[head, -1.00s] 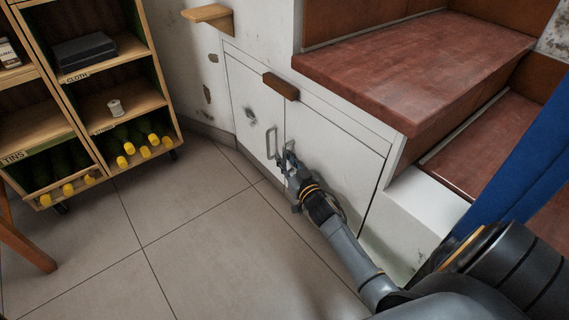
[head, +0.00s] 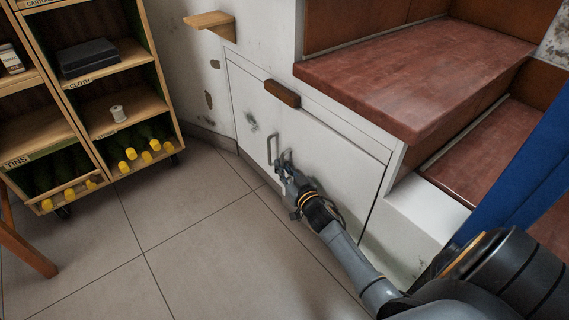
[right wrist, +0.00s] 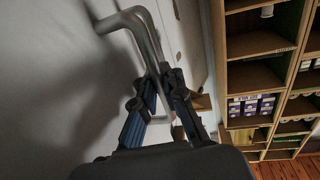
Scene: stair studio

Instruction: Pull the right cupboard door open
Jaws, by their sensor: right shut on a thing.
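The right cupboard door (head: 335,165) is a white panel under the stairs. It looks at most slightly ajar; I cannot tell how far. My right gripper (head: 285,170) is shut on its grey bar handle (head: 288,155), low and in front of the door. In the right wrist view the bent handle (right wrist: 145,30) runs down between the two fingers (right wrist: 160,90) of my right gripper. The left cupboard door (head: 248,110) has its own bar handle (head: 271,148), just left of my right gripper. My left gripper is out of view.
A wooden shelf unit (head: 117,85) with yellow-capped bottles stands at the left. Red-brown stair treads (head: 420,65) rise above the cupboard. A small wooden block (head: 282,93) sits above the right door. The tiled floor (head: 200,240) in front is clear.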

